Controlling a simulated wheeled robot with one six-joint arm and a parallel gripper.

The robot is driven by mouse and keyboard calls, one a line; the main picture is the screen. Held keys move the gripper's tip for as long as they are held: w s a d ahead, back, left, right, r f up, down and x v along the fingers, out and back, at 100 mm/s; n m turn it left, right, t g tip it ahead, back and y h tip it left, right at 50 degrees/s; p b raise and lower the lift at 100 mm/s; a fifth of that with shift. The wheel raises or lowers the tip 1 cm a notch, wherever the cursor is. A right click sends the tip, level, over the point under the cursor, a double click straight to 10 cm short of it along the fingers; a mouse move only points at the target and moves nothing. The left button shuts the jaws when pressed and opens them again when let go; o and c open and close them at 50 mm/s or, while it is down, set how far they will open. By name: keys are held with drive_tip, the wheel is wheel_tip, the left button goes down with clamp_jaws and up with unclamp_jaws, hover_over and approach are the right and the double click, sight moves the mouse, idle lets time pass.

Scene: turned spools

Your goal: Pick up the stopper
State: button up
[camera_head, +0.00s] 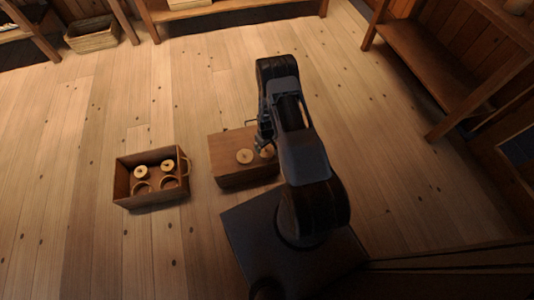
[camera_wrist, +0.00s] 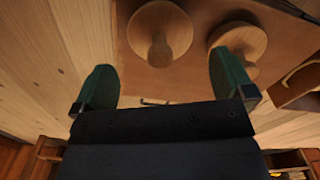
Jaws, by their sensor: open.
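Two pale turned wooden pieces with round flanges stand on a brown wooden box. One piece (camera_head: 267,153) is partly hidden by my arm; in the wrist view this piece (camera_wrist: 160,28) shows a wide disc and a narrower knob between my fingers. The other piece (camera_head: 244,156) is beside it and shows in the wrist view (camera_wrist: 238,42) near one finger. I cannot tell which is the stopper. My gripper (camera_wrist: 163,65) is open and empty, with its dark green fingers apart. In the head view my gripper (camera_head: 264,140) is over the box, close to the pieces.
The brown box (camera_head: 232,178) stands on the plank floor. An open wooden crate (camera_head: 122,184) to its left holds several round wooden pieces. A small dark fitting (camera_wrist: 155,102) shows by the box's edge. Benches (camera_head: 435,75) stand right and behind. Floor between is clear.

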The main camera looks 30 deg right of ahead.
sight(267, 151)
drive_tip(key=shift+f+b, duration=1.35)
drive_tip(key=shift+f, duration=1.9)
drive_tip(key=shift+c, duration=0.5)
drive_tip(key=c, duration=0.7)
drive_tip(key=shift+o, duration=0.2)
drive_tip(key=shift+r, duration=0.15)
